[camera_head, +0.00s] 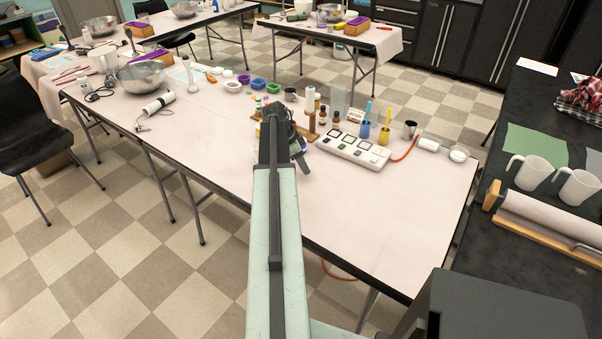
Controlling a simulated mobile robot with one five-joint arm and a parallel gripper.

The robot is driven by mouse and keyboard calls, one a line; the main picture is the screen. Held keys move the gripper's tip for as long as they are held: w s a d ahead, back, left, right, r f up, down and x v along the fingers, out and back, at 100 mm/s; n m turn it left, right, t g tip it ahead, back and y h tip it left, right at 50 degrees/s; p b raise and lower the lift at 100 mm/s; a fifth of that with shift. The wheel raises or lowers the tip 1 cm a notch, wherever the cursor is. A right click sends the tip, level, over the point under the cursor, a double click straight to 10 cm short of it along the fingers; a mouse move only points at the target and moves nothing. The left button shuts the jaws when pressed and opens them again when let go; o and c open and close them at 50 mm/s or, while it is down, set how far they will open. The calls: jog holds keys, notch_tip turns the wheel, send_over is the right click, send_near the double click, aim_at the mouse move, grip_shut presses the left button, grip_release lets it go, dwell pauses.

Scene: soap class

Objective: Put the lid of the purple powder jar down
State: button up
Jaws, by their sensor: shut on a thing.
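My gripper (284,131) is over the near edge of the long table, at the end of my outstretched arm, seen from behind. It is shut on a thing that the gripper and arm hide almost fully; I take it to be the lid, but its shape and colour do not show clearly. A small purple round tub (244,79) stands among the small tubs behind and left of the gripper. I cannot tell for sure whether it is the purple powder jar, or whether it is open.
On the pale table (215,125), a white tray with dark squares (352,150), a blue cup (364,130), a yellow cup (384,136) and small bottles stand right of my gripper. A steel bowl (141,74) is far left. The table's right front (400,215) is clear.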

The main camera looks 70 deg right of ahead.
notch_tip(320, 180, down, 4)
jog(key=b, duration=0.2)
jog(key=shift+r+b, duration=0.25)
jog(key=shift+b, duration=0.15)
jog(key=shift+r, duration=0.2)
jog(key=shift+f, duration=0.15)
jog(key=o, duration=1.3)
jog(key=shift+r+p, duration=0.35)
jog(key=shift+p, duration=0.05)
jog(key=p+v, duration=1)
jog(key=v, duration=0.1)
jog(key=shift+w+r+p, duration=0.15)
jog(key=shift+r+p, duration=0.15)
jog(key=shift+p, duration=0.05)
